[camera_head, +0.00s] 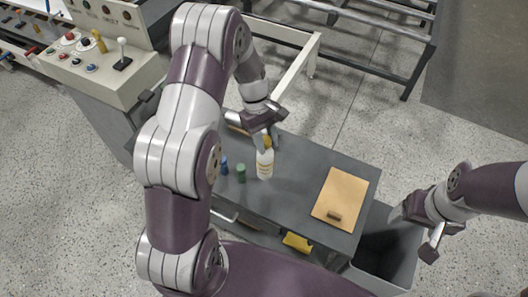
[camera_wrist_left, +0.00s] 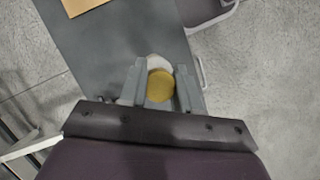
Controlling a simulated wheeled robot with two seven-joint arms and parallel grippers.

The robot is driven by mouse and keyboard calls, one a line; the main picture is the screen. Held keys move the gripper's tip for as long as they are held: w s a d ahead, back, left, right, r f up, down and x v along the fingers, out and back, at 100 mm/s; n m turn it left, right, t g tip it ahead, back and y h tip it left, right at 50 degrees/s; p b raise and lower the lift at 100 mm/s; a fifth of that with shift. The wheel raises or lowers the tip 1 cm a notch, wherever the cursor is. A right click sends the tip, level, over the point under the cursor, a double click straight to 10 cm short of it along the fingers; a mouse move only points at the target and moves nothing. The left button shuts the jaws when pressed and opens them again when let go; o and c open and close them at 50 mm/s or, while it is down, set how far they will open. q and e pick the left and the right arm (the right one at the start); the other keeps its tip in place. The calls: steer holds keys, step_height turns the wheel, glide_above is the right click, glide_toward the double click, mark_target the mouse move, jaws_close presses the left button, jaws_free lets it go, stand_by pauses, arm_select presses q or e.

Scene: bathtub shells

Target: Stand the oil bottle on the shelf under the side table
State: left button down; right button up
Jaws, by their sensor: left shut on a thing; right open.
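The oil bottle (camera_head: 265,164) is white with a yellow cap and stands upright at the tabletop of the grey side table (camera_head: 290,194). My left gripper (camera_head: 266,142) is shut on it near the cap, from above. In the left wrist view the yellow cap (camera_wrist_left: 160,86) shows between the two fingers (camera_wrist_left: 160,84). I cannot tell whether the bottle's base touches the tabletop. The shelf under the table is mostly hidden by the top; a yellow item (camera_head: 298,242) shows below the front edge. My right gripper (camera_head: 420,228) is open and empty, right of the table.
A blue item (camera_head: 224,167) and a green item (camera_head: 241,173) stand just left of the bottle. A tan board (camera_head: 341,197) with a small dark block (camera_head: 335,216) lies on the table's right. A grey bin (camera_head: 386,252) stands to the right. A control console (camera_head: 95,68) is at the upper left.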

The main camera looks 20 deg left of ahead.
arm_select(q)
steer(key=w+a+r+n+t+h, duration=0.1)
steer(key=w+a+r+n+t, duration=0.3)
steer(key=n, duration=0.6)
steer(key=w+a+f+p, duration=0.2)
steer(key=w+a+f, duration=0.1)
steer(key=a+f, duration=0.5)
step_height(320, 180, down, 2)
steer(key=shift+w+a+f, duration=0.2)
steer(key=shift+w+a, duration=0.05)
steer(key=shift+a, duration=0.05)
steer(key=c, duration=0.8)
jaws_free()
arm_select(e)
steer(key=shift+w+d+r, duration=0.15)
steer(key=shift+d+r, duration=0.05)
steer(key=shift+r, duration=0.35)
steer(key=shift+w+d+r, duration=0.15)
steer(key=shift+d+r, duration=0.05)
steer(key=shift+r, duration=0.3)
